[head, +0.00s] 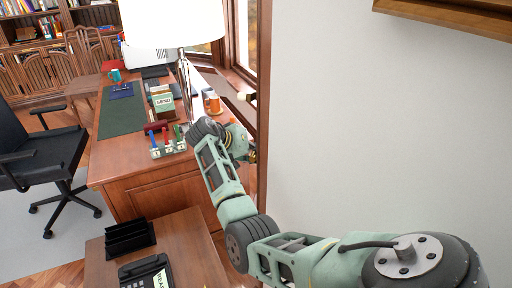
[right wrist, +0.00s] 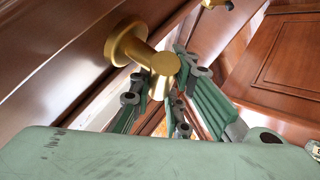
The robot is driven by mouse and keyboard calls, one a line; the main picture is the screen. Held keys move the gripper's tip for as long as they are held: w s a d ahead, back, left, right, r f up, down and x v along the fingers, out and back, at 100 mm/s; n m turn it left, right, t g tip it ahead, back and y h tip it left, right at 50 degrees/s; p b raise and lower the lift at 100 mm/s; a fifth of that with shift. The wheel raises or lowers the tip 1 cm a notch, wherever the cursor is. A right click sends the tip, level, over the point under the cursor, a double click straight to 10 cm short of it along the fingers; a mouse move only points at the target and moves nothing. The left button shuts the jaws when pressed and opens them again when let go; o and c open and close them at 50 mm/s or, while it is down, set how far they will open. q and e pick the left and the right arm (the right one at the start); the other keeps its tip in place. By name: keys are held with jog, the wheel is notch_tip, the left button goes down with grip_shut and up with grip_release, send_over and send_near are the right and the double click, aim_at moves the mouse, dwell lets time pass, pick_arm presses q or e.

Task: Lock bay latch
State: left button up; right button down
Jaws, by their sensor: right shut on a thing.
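The brass bay latch (right wrist: 163,72) shows in the right wrist view, with a round base plate on the brown wooden window frame and a handle sticking out from it. My right gripper (right wrist: 158,96) has its green and grey fingers on both sides of the handle and is shut on it. In the head view my right gripper (head: 247,154) is at the window frame, mostly hidden behind my own wrist, and only a bit of brass shows beside it. My left gripper is in neither view.
A wooden desk (head: 140,172) with a lamp (head: 184,85) and small items stands left of my right arm. A side table (head: 185,245) with a phone is in front. A plain white wall (head: 390,140) is at the right.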

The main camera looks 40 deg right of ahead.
dwell(0.4)
jog(key=c, duration=1.9)
grip_release()
jog(key=shift+w+a, duration=0.1)
jog(key=v, duration=1.2)
jog(key=shift+r, duration=0.1)
